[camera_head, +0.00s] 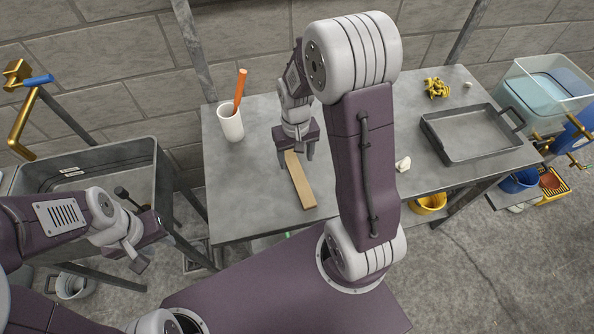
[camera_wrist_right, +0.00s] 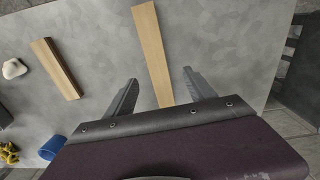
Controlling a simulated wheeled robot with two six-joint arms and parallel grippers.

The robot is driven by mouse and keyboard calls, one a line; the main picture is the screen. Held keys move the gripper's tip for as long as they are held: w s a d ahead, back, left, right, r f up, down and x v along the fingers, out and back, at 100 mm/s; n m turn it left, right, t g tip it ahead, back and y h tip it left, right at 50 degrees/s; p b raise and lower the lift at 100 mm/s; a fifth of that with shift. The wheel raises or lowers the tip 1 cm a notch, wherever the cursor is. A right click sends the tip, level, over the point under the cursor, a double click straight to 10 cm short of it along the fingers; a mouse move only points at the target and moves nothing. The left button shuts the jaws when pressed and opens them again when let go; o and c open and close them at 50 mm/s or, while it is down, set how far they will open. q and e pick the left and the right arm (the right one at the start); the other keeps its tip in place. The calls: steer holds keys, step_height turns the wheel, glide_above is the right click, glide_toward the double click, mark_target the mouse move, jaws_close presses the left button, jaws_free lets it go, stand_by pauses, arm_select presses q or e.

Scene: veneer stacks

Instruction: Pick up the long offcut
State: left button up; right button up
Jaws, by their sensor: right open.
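The long offcut (camera_head: 301,183) is a light wooden strip lying flat on the grey table. In the right wrist view the long offcut (camera_wrist_right: 150,45) runs from beyond the fingertips back between the fingers. My right gripper (camera_head: 295,150) is open over its far end in the head view; the fingers (camera_wrist_right: 160,80) stand on either side of it and hold nothing. A shorter wooden offcut (camera_wrist_right: 56,68) lies to the left in the wrist view; my right arm hides it in the head view. My left gripper (camera_head: 152,250) is off the table's left side, its jaw opening unclear.
A white cup (camera_head: 230,124) with an orange stick (camera_head: 240,88) stands at the table's back left. A white lump (camera_head: 403,164), a grey tray (camera_head: 452,156) and a yellow crumpled thing (camera_head: 436,88) are to the right. A grey basin (camera_head: 148,157) is left of the table.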

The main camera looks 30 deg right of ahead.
mark_target(298, 175)
steer(key=f, duration=0.9)
steer(key=shift+d+f+b, duration=0.1)
steer(key=shift+d+b, duration=0.2)
steer(key=shift+d, duration=0.05)
jaws_close()
